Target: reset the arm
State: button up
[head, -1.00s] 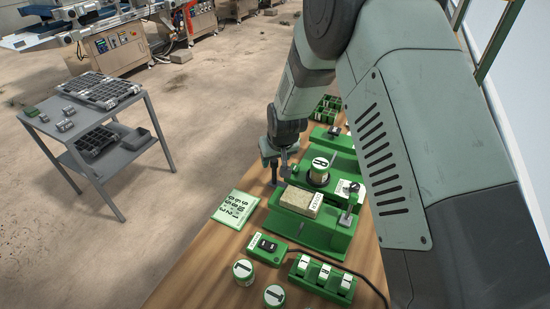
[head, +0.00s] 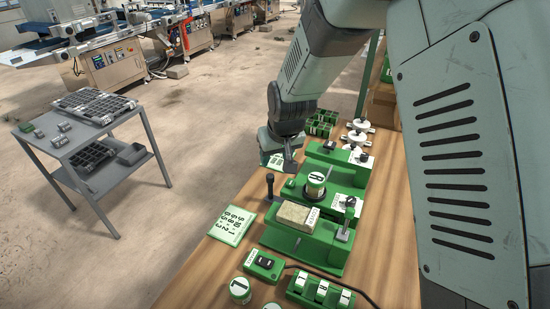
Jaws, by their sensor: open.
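My gripper (head: 284,161) hangs at the end of my arm, above the far left side of the row of green fixtures on the wooden bench (head: 188,272). Its jaws are open and I see nothing held in them; the arm hides part of it. A dark upright lever with a knob (head: 270,186) stands in front of the gripper, apart from it. A green fixture with a round pot marked R (head: 316,184) is to the right of and below the gripper. A tan block (head: 296,217) lies on the nearer green fixture.
A green number card (head: 232,223), a switch box (head: 263,266), a round pot marked L (head: 240,289) and a row of rockers (head: 320,291) lie nearer. White knobbed parts (head: 357,133) and green trays (head: 322,122) are behind. A grey cart (head: 88,135) stands left on open floor.

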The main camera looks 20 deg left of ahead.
dwell(0.3)
jog(key=s+d+r+m+t+h, duration=0.1)
jog(key=s+d+r+m, duration=0.1)
jog(key=d+r, duration=0.75)
jog(key=s+d+r+m+t+h, duration=0.1)
jog(key=s+d+r+m, duration=0.1)
jog(key=d+r, duration=0.8)
jog(key=s+d+r+m, duration=0.2)
jog(key=s+d, duration=0.5)
jog(key=s, duration=0.1)
jog(key=s+d+r+m+h, duration=0.1)
jog(key=s+d+r+m, duration=0.1)
jog(key=s+d, duration=0.6)
jog(key=shift+s+r+m, duration=0.2)
jog(key=shift+s+m, duration=0.1)
jog(key=shift+s, duration=0.45)
